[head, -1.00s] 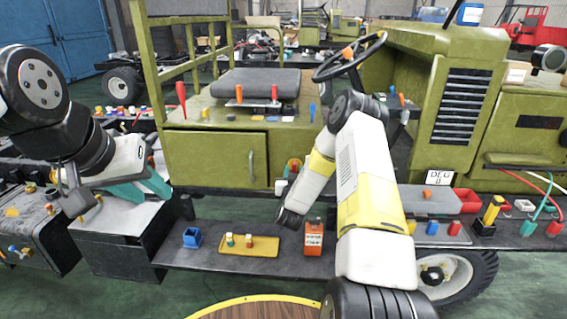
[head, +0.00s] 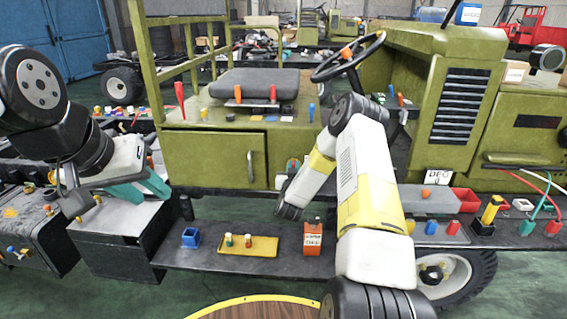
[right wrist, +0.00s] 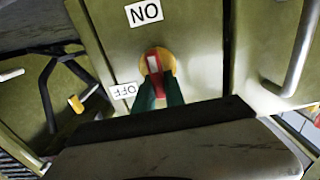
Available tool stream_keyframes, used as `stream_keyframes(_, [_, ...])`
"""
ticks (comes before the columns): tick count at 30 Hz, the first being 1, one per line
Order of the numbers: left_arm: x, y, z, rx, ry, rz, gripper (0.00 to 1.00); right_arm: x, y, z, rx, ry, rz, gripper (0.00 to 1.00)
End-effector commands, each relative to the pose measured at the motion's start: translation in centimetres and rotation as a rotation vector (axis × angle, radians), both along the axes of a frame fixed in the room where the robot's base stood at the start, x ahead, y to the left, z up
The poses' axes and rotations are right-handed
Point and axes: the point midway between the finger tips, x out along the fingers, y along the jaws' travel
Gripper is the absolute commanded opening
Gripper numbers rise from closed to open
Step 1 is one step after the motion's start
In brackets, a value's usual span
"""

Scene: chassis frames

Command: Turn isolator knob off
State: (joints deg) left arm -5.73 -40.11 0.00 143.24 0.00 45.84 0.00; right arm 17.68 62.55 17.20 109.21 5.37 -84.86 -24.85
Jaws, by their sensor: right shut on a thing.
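The isolator knob (right wrist: 153,61) is a red handle with a white stripe on a round yellow plate, on the olive panel. In the right wrist view the handle stands roughly upright in the picture, with an ON label (right wrist: 144,12) above it and an OFF label (right wrist: 123,91) at lower left. My right gripper (right wrist: 159,84) has its green fingers shut on the handle. In the head view the right gripper (head: 292,169) is at the panel, and my wrist hides most of the knob. My left gripper (head: 146,188) is at the left, apart from the panel, with its teal fingers spread and empty.
A dark shelf below the panel holds a blue box (head: 191,237), a yellow tray (head: 249,246) and an orange box (head: 312,238). A metal door handle (head: 250,166) is left of the knob. The steering wheel (head: 348,57) is above my right arm.

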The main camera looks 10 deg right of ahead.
Motion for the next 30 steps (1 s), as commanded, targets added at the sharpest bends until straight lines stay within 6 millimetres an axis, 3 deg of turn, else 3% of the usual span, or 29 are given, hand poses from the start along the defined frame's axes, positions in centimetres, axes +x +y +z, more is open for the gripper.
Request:
stream_keyframes(11, [0.0, 0.0, 0.0, 0.0, 0.0, 0.0, 0.36, 0.1, 0.3, 0.0, -0.098, 0.029, 0.003, 0.0])
stream_keyframes(30, [0.0, 0.0, 0.0, 0.0, 0.0, 0.0, 0.36, 0.3, 1.1, -0.4, -0.646, 0.186, 0.002, 0.0])
